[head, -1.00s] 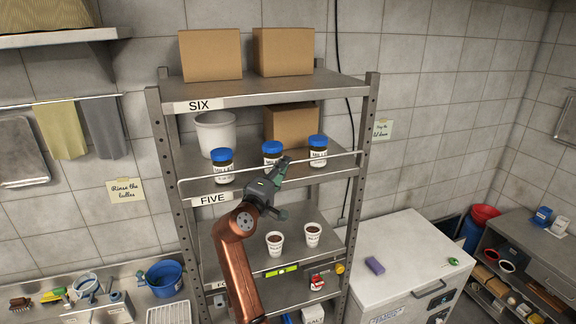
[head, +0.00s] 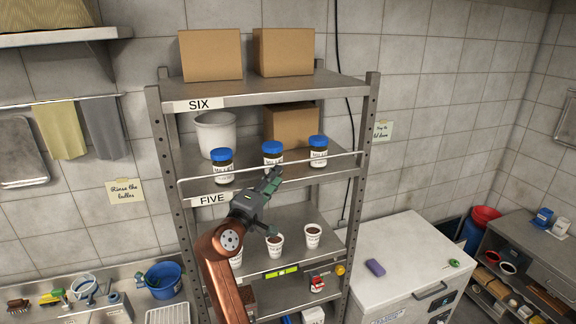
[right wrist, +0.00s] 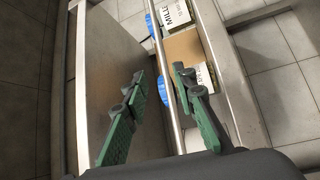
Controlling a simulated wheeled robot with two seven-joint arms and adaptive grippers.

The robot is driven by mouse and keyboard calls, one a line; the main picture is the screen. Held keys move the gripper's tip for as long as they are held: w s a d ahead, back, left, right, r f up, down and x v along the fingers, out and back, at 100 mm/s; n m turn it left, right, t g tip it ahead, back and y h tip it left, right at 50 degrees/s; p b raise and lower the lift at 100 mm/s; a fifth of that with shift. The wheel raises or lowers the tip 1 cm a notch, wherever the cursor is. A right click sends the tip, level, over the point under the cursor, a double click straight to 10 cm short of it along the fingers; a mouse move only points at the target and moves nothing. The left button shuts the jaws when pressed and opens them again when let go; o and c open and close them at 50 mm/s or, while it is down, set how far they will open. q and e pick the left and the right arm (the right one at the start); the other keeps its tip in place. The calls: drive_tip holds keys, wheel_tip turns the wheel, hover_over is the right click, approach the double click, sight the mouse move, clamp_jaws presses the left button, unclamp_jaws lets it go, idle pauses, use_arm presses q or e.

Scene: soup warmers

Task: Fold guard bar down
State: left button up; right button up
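The guard bar (head: 340,154) is a thin pale rail across the front of the shelf labelled FIVE (head: 213,198). It stands raised in front of three blue-lidded jars (head: 222,166). My right gripper (head: 271,182) is in front of the middle of the bar, just below the middle jar (head: 272,154). In the right wrist view the gripper (right wrist: 160,77) is open, and the bar (right wrist: 161,50) passes between its fingers in the picture. I cannot tell whether either finger touches it. My left gripper is not in view.
White cups (head: 313,236) stand on the shelf below, one partly hidden by my right arm. A white bucket (head: 216,134) and a cardboard box (head: 291,126) stand behind the jars. A white chest (head: 400,252) stands right of the rack.

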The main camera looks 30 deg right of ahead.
idle(0.4)
drive_tip(key=v, duration=1.2)
idle(0.3)
